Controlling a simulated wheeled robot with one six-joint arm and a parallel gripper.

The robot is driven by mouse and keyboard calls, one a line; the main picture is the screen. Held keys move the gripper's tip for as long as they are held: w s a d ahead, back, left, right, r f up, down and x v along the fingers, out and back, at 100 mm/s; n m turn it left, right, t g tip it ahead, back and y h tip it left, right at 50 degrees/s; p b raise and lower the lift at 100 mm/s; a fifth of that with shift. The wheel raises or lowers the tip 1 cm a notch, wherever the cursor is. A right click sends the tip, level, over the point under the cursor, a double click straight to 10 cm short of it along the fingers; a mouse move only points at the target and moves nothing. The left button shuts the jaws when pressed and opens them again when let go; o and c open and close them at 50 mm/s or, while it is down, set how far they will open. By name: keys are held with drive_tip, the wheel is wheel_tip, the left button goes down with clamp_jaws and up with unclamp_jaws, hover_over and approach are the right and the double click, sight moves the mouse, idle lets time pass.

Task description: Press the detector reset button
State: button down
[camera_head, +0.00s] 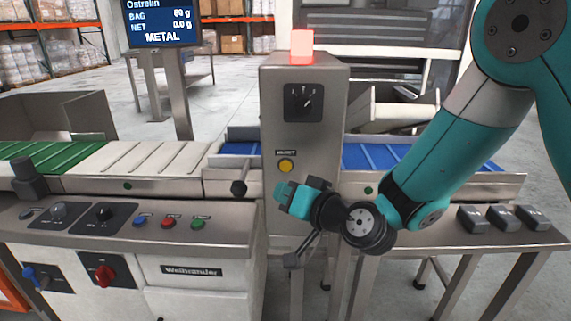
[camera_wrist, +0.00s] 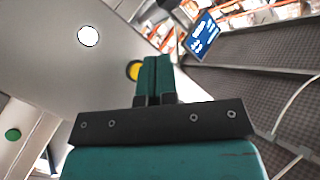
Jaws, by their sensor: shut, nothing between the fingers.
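The detector reset button (camera_head: 286,166) is a round yellow button. It sits below a small dark label on the front of the grey metal detector housing (camera_head: 272,130). My gripper (camera_head: 281,190) is just below and in front of it in the head view, its teal fingers together and empty. In the wrist view the yellow button (camera_wrist: 133,69) shows just left of the shut fingertips (camera_wrist: 157,60), its right edge partly hidden by them. I cannot tell whether the fingers touch it. A red lamp (camera_head: 302,48) is lit on top of the housing. The display (camera_head: 160,22) reads METAL.
A dark rotary switch (camera_head: 303,103) is higher on the housing. Conveyor belts (camera_head: 375,157) run on both sides. The left machine's panel has blue, red and green buttons (camera_head: 168,222). Several dark weights (camera_head: 503,218) stand on the right table. A green button (camera_wrist: 12,134) shows in the wrist view.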

drive_tip(key=shift+w+d+p, duration=0.1)
drive_tip(key=shift+w+p, duration=0.55)
drive_tip(key=shift+w, duration=2)
drive_tip(key=shift+w, duration=0.1)
drive_tip(key=shift+w, duration=0.35)
drive_tip(key=shift+w, duration=0.4)
idle(0.4)
idle(0.4)
drive_tip(key=shift+s+b, duration=0.45)
drive_tip(key=shift+s, duration=0.4)
drive_tip(key=s+b, duration=0.1)
drive_tip(key=s, duration=0.4)
drive_tip(key=shift+b, duration=0.35)
